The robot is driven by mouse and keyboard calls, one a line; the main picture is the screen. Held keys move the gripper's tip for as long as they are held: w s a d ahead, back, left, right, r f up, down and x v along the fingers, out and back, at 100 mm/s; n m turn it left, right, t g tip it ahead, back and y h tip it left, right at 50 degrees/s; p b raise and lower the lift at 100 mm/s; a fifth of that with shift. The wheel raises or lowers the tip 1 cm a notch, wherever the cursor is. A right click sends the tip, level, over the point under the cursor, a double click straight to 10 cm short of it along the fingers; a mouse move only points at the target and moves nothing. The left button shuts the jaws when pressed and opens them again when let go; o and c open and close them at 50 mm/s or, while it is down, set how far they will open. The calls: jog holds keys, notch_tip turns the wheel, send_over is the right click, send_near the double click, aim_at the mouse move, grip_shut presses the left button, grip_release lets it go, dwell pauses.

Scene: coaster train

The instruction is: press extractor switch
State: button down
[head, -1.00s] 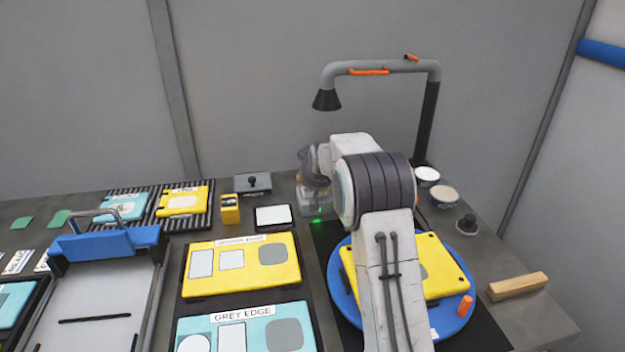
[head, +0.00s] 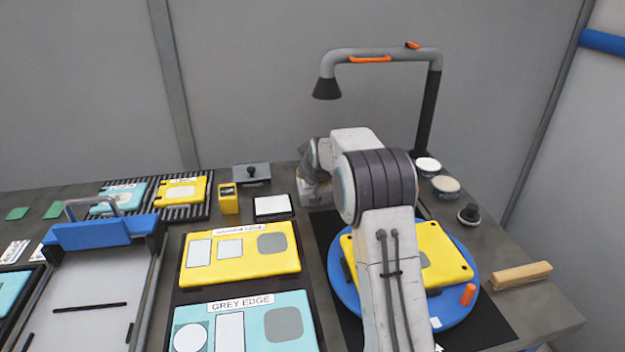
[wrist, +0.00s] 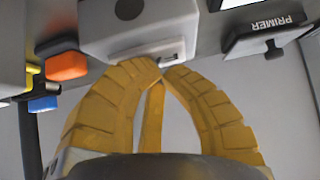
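A pale box (wrist: 125,28) with a small switch (wrist: 172,53) on its lower right face stands just beyond my fingertips in the wrist view. My gripper (wrist: 165,70) has yellow fingers that come together at their tips, with nothing seen between them. The tips are at or very near the switch; I cannot tell if they touch it. In the head view my wrist covers much of the switch area at the back of the bench. The extractor hood (head: 327,88) hangs from a grey pipe above and behind my arm.
A block marked PRIMER (wrist: 268,38) lies to the right in the wrist view; orange (wrist: 67,66) and blue (wrist: 42,104) pieces lie left. In the head view, a yellow panel sits on a blue turntable (head: 455,310). A wooden block (head: 522,275) lies at right.

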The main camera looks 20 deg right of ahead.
jog(key=shift+s+a+f, duration=0.1)
jog(key=shift+s+f, duration=0.1)
jog(key=shift+f, duration=0.55)
notch_tip(320, 180, up, 6)
jog(key=shift+w+f+p, duration=0.1)
jog(key=shift+f+p, duration=0.15)
jog(key=shift+p, duration=1)
jog(key=b+v, duration=0.1)
jog(key=v, duration=0.8)
jog(key=shift+s, duration=0.3)
jog(key=shift+r, duration=0.1)
